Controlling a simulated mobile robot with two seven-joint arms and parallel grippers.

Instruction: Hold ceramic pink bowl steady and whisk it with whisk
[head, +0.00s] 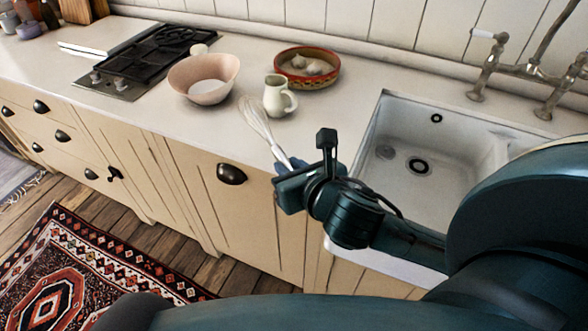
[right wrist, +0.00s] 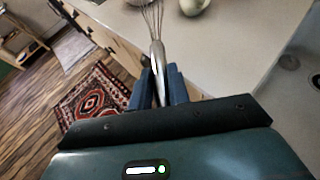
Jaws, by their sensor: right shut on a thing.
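The ceramic pink bowl (head: 186,92) stands upright on the white counter, right of the hob. My right gripper (head: 287,167) is at the counter's front edge, beside the sink, shut on the handle of the whisk (head: 258,122). The whisk's wire end points up and left toward the bowl and is outside it. In the right wrist view the handle of the whisk (right wrist: 157,53) sits between the blue fingers of the gripper (right wrist: 158,85), wires pointing away. My left gripper is not in view.
A cream jug (head: 275,98) stands close behind the whisk. A red-rimmed dish (head: 333,77) with pale contents is behind the jug. The sink (head: 440,200) is at right, the gas hob (head: 150,62) at left. The counter in front of the bowl is clear.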

